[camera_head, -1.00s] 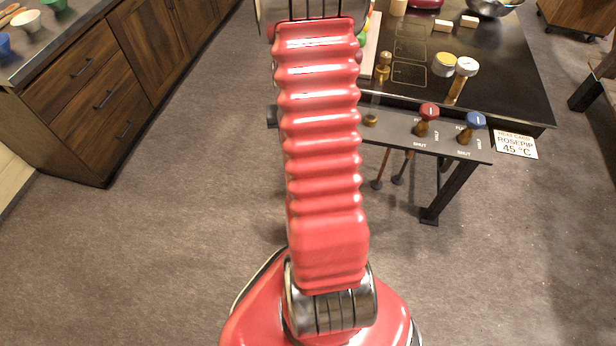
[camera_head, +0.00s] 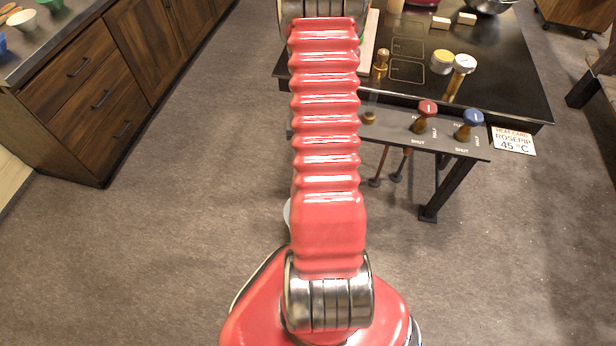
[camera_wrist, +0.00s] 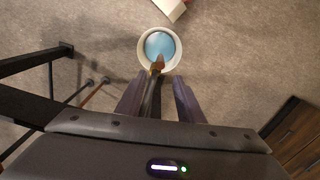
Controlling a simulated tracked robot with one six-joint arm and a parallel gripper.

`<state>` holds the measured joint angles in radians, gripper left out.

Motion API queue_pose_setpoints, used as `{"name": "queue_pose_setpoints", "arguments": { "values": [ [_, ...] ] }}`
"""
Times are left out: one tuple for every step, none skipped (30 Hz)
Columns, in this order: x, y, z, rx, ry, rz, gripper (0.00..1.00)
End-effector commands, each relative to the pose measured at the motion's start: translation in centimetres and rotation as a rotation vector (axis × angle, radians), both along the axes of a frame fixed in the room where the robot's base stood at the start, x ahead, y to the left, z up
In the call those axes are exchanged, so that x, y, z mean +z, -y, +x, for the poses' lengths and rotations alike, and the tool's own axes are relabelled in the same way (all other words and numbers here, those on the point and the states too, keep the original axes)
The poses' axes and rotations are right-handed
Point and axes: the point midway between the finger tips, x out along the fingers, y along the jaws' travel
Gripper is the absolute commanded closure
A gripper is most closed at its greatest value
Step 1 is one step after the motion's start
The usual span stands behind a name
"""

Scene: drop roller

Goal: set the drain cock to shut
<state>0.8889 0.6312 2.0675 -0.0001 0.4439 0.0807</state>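In the wrist view my gripper (camera_wrist: 158,92) points down, with two dark fingers apart. A dark bar with a coppery tip (camera_wrist: 158,64) shows between them; I cannot tell if it is the drain cock, or if the fingers touch it. Beyond the tip, a white bowl (camera_wrist: 143,61) with a blue inside stands low near the floor. In the head view the panel (camera_head: 390,137) at the table's front carries a red-topped knob (camera_head: 427,109), a blue-topped knob (camera_head: 472,120) and a small brass fitting (camera_head: 369,117). SHUT is lettered by the coloured knobs. My arm hides the gripper there.
The dark table (camera_head: 500,85) bears a white-topped brass post (camera_head: 463,66), a yellow jar (camera_head: 442,64) and a brass piece (camera_head: 381,62). A label card (camera_head: 514,141) hangs at the right. Wooden cabinets (camera_head: 80,90) stand left. Open floor (camera_head: 200,200) lies between.

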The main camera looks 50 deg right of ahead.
Motion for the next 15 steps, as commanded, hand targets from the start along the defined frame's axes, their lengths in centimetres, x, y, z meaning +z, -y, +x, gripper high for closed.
{"name": "queue_pose_setpoints", "arguments": {
  "values": [
    [-0.6, 0.0, 0.0, 0.0, -0.001, 0.001, 0.66],
    [-0.9, 0.0, 0.0, 0.0, -0.001, 0.002, 0.66],
    [-1.4, -0.1, -0.1, 0.0, -0.002, 0.002, 0.66],
    [-1.8, -0.1, -0.1, 0.0, -0.002, 0.002, 0.66],
    [-2.1, -0.1, 0.0, 0.0, -0.001, 0.002, 0.66],
    [-2.6, -0.1, 0.0, 0.0, -0.001, 0.002, 0.66],
    [-3.0, -0.1, 0.0, 0.0, -0.001, 0.002, 0.66],
    [-3.3, -0.1, 0.0, 0.0, -0.001, 0.002, 0.66],
    [-3.8, 0.0, 0.0, 0.001, -0.001, 0.001, 0.66],
    [-4.2, 0.0, 0.0, 0.001, -0.001, 0.001, 0.66],
    [-4.6, -0.1, 0.0, 0.001, -0.001, 0.002, 0.66],
    [-5.0, 0.0, 0.0, 0.001, -0.001, 0.001, 0.66],
    [-5.4, -0.1, 0.0, 0.001, -0.001, 0.002, 0.66],
    [-5.7, -0.1, 0.0, 0.001, -0.001, 0.002, 0.66],
    [-6.2, -0.1, 0.0, 0.001, -0.001, 0.001, 0.66]
  ]
}}
